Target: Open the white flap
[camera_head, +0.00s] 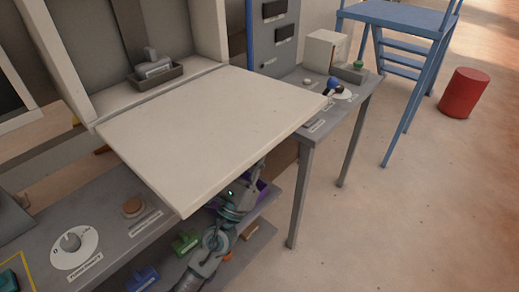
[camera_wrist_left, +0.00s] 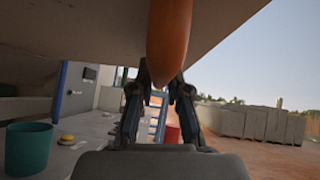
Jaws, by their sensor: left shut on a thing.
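The white flap (camera_head: 215,125) sticks out from the pale cabinet like a shelf, roughly level, above the grey workbench. In the left wrist view its underside (camera_wrist_left: 75,25) fills the top. An orange tapered handle (camera_wrist_left: 170,35) hangs below it, between the fingers of my left gripper (camera_wrist_left: 158,90), which is shut on it. In the head view an arm of mine reaches up from the bottom under the flap, and the flap hides its gripper. My right gripper is not seen.
A grey tray (camera_head: 155,73) holds a grey object in the open cabinet. A white dial (camera_head: 74,247) and a round brown knob (camera_head: 132,207) sit on the bench at left. A blue step stand (camera_head: 400,60) and red drum (camera_head: 464,93) stand right; the floor between is clear.

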